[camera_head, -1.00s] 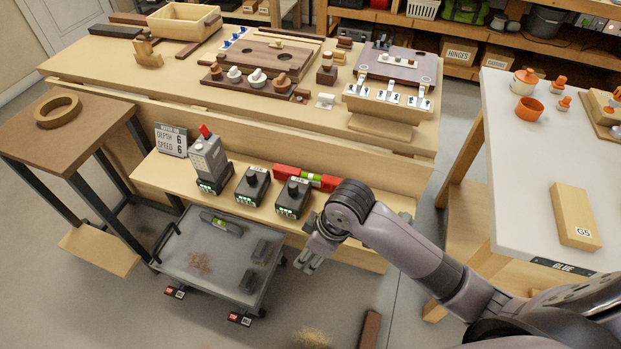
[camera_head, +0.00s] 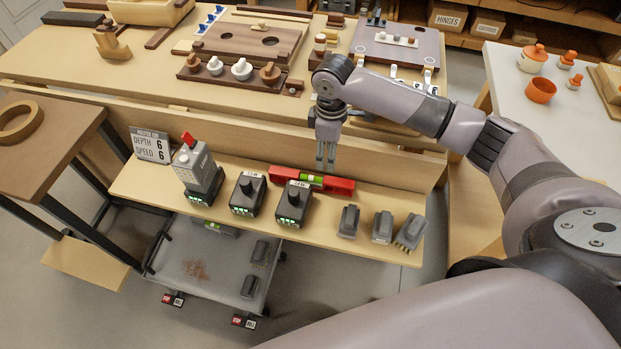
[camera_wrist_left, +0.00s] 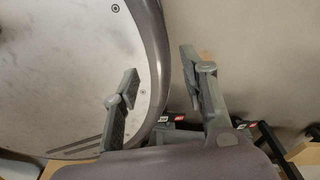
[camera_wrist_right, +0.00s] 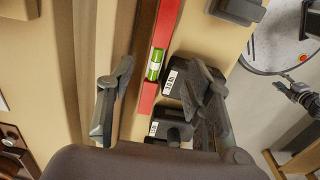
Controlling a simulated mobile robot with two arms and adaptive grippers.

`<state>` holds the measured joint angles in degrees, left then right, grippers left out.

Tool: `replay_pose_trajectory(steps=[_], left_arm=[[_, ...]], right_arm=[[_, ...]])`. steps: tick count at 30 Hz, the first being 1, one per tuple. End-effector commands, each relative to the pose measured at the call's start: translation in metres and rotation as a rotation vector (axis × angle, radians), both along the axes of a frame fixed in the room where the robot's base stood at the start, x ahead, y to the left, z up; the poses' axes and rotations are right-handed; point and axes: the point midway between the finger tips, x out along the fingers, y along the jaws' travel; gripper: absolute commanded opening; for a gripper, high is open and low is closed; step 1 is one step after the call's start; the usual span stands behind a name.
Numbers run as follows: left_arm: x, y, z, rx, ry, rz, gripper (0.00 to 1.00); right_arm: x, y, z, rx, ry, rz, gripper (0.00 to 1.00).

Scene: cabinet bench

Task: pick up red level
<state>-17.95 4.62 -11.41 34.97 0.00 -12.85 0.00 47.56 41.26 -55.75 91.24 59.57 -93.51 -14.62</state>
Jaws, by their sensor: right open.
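The red level (camera_head: 340,186) lies on the lower wooden shelf, against the bench's back board, behind the black chargers. Its green vial shows in the middle. In the right wrist view the red level (camera_wrist_right: 146,98) runs lengthwise between the two fingers, apart from both. My right gripper (camera_head: 326,165) is open and empty, pointing down above the level near its right half. It also shows in the right wrist view (camera_wrist_right: 155,100). My left gripper (camera_wrist_left: 160,90) is open and empty in the left wrist view, away from the level. It is outside the head view.
Two black chargers (camera_head: 294,203) stand right in front of the level, with a taller grey unit (camera_head: 198,170) to the left. Several grey batteries (camera_head: 382,227) stand on the shelf's right. The bench top (camera_head: 150,72) above holds wooden boards and pieces. A grey cart (camera_head: 205,262) stands below.

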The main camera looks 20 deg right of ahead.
Motion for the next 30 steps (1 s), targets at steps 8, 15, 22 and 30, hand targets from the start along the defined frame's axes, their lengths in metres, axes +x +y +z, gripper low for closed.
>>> replay_pose_trajectory(steps=[8, 15, 22, 30], left_arm=[[0.004, 0.0, -0.002, -0.001, -0.007, 0.0, 0.4], [0.034, -0.003, 0.0, -0.006, -0.053, -0.001, 0.4], [0.021, -0.002, -0.002, -0.004, -0.033, -0.001, 0.4], [0.011, -0.002, -0.003, -0.003, -0.017, -0.001, 0.4]], right_arm=[[0.0, 0.001, -0.053, 0.0, 0.0, 0.0, 0.47], [0.0, 0.002, -0.07, 0.001, -0.001, 0.001, 0.47], [-0.001, 0.004, -0.104, 0.0, -0.001, 0.0, 0.47], [-0.001, 0.004, -0.116, 0.0, -0.003, 0.001, 0.47]])
